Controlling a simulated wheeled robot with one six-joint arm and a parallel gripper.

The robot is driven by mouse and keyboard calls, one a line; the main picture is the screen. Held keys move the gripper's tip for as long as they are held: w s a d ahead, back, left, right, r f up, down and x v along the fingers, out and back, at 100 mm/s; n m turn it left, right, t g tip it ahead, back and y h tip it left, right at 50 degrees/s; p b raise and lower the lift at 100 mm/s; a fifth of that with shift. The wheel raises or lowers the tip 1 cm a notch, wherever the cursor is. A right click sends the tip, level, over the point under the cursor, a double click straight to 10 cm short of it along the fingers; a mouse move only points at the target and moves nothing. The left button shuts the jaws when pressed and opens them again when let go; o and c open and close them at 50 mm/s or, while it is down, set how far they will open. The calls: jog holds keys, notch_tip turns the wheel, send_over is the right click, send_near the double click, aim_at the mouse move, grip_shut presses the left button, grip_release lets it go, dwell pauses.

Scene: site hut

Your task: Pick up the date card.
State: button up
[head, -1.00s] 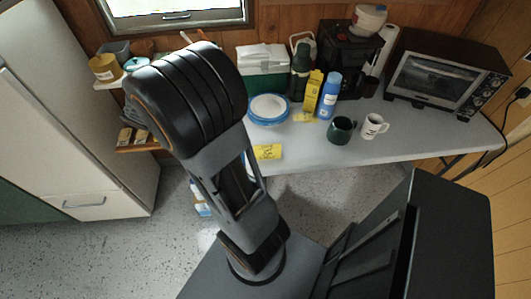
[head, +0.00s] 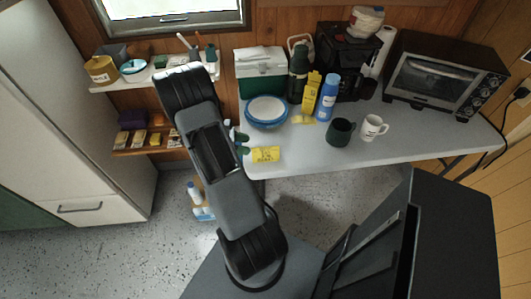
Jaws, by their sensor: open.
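A yellow card with dark marks (head: 265,154), which looks like the date card, lies flat at the front left edge of the grey table (head: 310,150). Its writing is too small to read. My gripper (head: 242,144) shows only in part, as two dark green fingertips just left of the card. They are apart from each other, with nothing seen between them. The rest of my gripper is hidden behind my arm.
Blue-rimmed plates (head: 266,112), a smaller yellow item (head: 302,119), a yellow carton (head: 311,97), a blue bottle (head: 327,98), a dark green mug (head: 340,131) and a white mug (head: 373,127) stand behind or right of the card. The table's front middle is clear.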

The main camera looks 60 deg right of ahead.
aim_at(263, 147)
jog(key=shift+p+x, duration=0.35)
jog(key=shift+x, duration=2.95)
jog(key=shift+d+r, duration=0.1)
jog(key=shift+r, duration=0.05)
jog(key=shift+c, duration=0.3)
grip_shut()
